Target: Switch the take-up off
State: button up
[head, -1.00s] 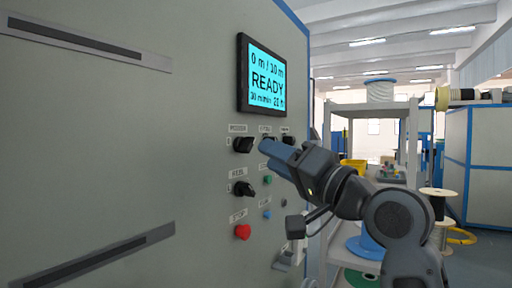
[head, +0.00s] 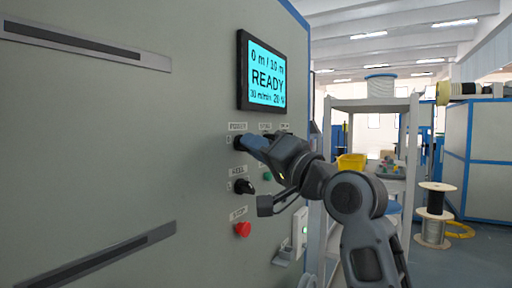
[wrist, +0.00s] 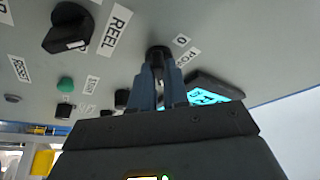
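The black REEL knob (head: 243,187) sits on the grey panel in the head view, below the POWER knob (head: 239,143). No label reading take-up is legible. The REEL knob also shows at the upper left in the wrist view (wrist: 72,28), with a white mark on its bar and nothing touching it. My gripper (head: 250,146) is at the POWER knob. In the wrist view its two blue-grey fingers (wrist: 159,75) stand close together, with the POWER knob (wrist: 158,54) between their tips. I cannot tell whether they press on it. The fingers hide the other top-row knobs in the head view.
The screen (head: 264,73) reads READY, 0 m / 10 m. A red STOP button (head: 242,229) is below the REEL knob, and a green button (head: 267,176) is to its right. A shelf rack (head: 370,104) and wire spools (head: 434,215) stand at the right.

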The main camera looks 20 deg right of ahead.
grip_shut()
jog(key=shift+f+b, duration=0.1)
jog(key=shift+b, duration=0.3)
jog(key=shift+w+d+n+g+y+b, duration=0.15)
jog(key=shift+n+g+y+b, duration=1.25)
jog(key=shift+n+b, duration=2.55)
jog(key=shift+w+d+n+g+y+b, duration=0.15)
jog(key=shift+n+g+y+b, duration=1.25)
jog(key=shift+n+b, duration=2.55)
jog(key=shift+w+d+n+g+y+b, duration=0.15)
jog(key=shift+n+g+y+b, duration=0.55)
jog(key=shift+n+y+b, duration=3)
jog(key=n+h+p, duration=0.1)
jog(key=n+h, duration=0.1)
jog(key=h, duration=0.1)
jog(key=shift+s+n, duration=0.1)
jog(key=shift+n, duration=0.2)
jog(key=o, duration=0.5)
grip_release()
jog(key=shift+h, duration=0.3)
